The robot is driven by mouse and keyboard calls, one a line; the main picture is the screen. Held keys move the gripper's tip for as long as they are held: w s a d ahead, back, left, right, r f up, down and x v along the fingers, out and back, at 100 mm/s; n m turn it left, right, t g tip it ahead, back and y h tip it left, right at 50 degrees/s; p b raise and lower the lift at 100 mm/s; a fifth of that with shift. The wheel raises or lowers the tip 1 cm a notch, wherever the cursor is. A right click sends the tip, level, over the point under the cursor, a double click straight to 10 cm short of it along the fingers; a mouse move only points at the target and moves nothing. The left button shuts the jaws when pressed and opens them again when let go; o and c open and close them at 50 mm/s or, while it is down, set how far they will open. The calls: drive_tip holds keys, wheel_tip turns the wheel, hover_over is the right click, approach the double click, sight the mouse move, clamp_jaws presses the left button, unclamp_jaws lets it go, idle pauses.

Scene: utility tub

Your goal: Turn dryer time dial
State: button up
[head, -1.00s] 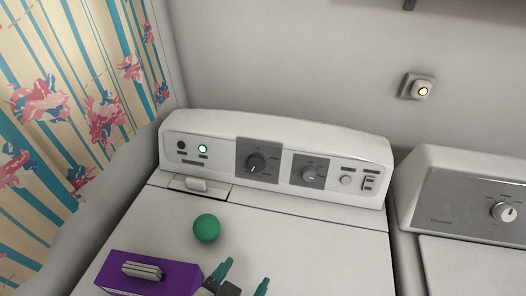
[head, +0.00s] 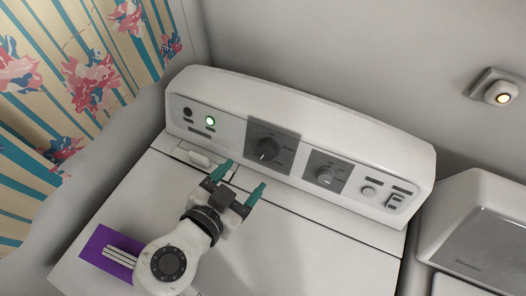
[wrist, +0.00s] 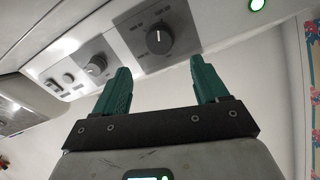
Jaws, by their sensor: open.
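A white appliance (head: 330,225) has a raised control panel along its back. A larger dark dial (head: 267,149) sits on a grey plate, and a smaller dark dial (head: 325,175) on another plate to its right. I cannot read which is the time dial. My gripper (head: 240,179) is open and empty, over the top just in front of the panel, below and left of the larger dial and apart from it. In the wrist view, the larger dial (wrist: 159,41) shows beyond and between my fingertips (wrist: 161,70), its white mark near vertical. The smaller dial (wrist: 96,66) is left of the fingers.
A purple box (head: 106,252) lies at the front left, partly hidden by my arm. A lit green light (head: 210,121) is left of the larger dial. A second appliance (head: 484,222) stands at the right. The top right of my gripper is clear.

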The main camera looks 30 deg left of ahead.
sight(264, 154)
drive_tip(key=b+x, duration=0.2)
drive_tip(key=x, duration=0.7)
drive_tip(key=c, duration=1)
